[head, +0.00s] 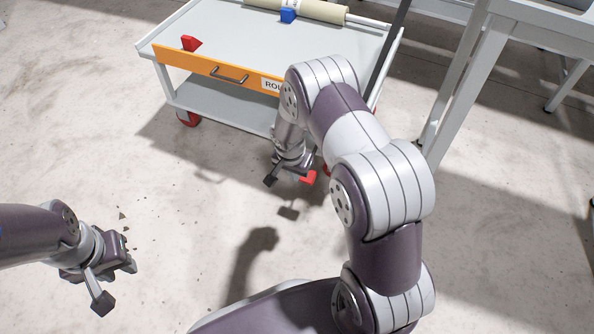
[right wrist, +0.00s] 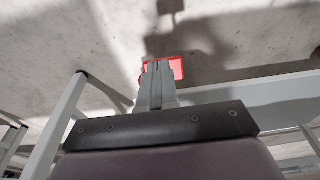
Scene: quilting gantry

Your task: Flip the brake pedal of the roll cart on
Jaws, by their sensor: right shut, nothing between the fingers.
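The roll cart (head: 222,100) has a grey top, an orange drawer front with a handle and a lower shelf. A red brake pedal (head: 309,178) shows low by the cart's near right corner. My right gripper (head: 300,171) is down at that corner, just beside the pedal in the picture. In the right wrist view its fingers (right wrist: 157,82) are shut and empty, and the red pedal (right wrist: 177,68) shows partly behind their tips. I cannot tell whether they touch it. My left gripper (head: 128,262) hangs over bare floor at the left, away from the cart; its finger opening is unclear.
A beige roll (head: 325,11) with a blue block (head: 288,15) lies on the cart top, with a red wedge (head: 190,43) at the left. A red caster (head: 187,118) is under the cart's left side. A grey frame (head: 455,90) stands at right.

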